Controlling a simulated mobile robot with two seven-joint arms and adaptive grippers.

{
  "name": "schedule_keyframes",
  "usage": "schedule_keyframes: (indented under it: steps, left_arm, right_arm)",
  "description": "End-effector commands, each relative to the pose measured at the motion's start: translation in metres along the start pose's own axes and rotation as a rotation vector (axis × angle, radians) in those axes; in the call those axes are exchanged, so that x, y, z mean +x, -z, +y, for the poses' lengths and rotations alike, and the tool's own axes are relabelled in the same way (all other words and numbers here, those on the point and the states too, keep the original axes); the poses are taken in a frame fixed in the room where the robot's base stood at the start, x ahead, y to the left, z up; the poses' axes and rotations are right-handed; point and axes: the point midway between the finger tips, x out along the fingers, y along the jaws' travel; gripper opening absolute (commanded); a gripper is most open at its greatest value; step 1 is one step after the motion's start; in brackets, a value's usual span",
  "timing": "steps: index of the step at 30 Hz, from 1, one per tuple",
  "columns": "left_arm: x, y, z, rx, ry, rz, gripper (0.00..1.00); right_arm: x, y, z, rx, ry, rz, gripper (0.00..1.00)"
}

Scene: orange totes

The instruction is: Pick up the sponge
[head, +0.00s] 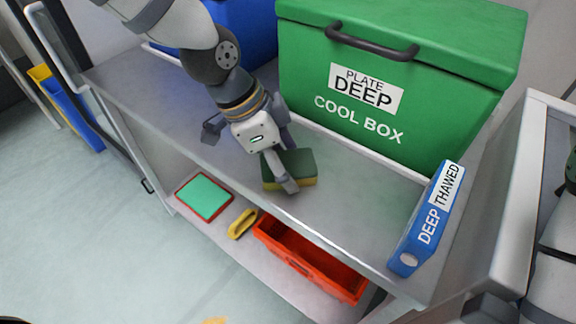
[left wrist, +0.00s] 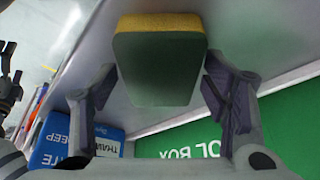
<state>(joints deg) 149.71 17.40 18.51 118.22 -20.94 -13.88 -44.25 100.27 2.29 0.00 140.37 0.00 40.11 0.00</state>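The sponge (head: 300,165), dark green on top with a yellow layer below, lies on the grey upper shelf in front of the green cool box. My left gripper (head: 284,160) is down at the sponge, with one finger on its near side and the other behind it. In the left wrist view the sponge (left wrist: 158,68) sits between the two spread fingers, close to both; a firm grip does not show. My right arm is at the right edge of the head view; a dark part low there may be its gripper, its fingers unclear.
The green cool box (head: 390,100) stands behind the sponge. The lower shelf holds an orange tote (head: 310,270), a yellow item (head: 242,223) and a red-rimmed green item (head: 204,196).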

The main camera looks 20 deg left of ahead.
Motion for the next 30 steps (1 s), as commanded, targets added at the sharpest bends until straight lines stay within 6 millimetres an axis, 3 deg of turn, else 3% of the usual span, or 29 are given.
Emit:
schedule_keyframes:
  steps: [1,3,17,22,26,30]
  left_arm:
    - [0.000,0.000,0.000,0.000,0.000,0.000,0.54]
    - [0.000,0.000,0.000,0.000,0.000,0.000,0.44]
    - [-0.006,0.003,0.000,-0.001,-0.001,0.000,0.41]
    - [-0.044,0.018,0.003,0.005,0.007,0.006,0.41]
    - [-0.082,0.029,0.033,0.009,0.018,0.010,0.41]
    - [-0.107,0.032,0.074,0.007,0.006,0.002,0.41]
  right_arm:
    - [0.000,0.000,0.000,0.000,0.000,0.000,0.98]
    - [0.000,0.000,0.000,0.000,0.000,0.000,0.98]
    - [0.003,-0.002,0.000,0.000,0.000,-0.010,0.98]
    - [-0.007,0.005,0.000,0.000,0.001,0.022,0.98]
    - [-0.025,0.018,-0.001,-0.001,0.003,0.085,0.98]
    - [-0.025,0.018,-0.001,-0.001,0.003,0.084,0.98]
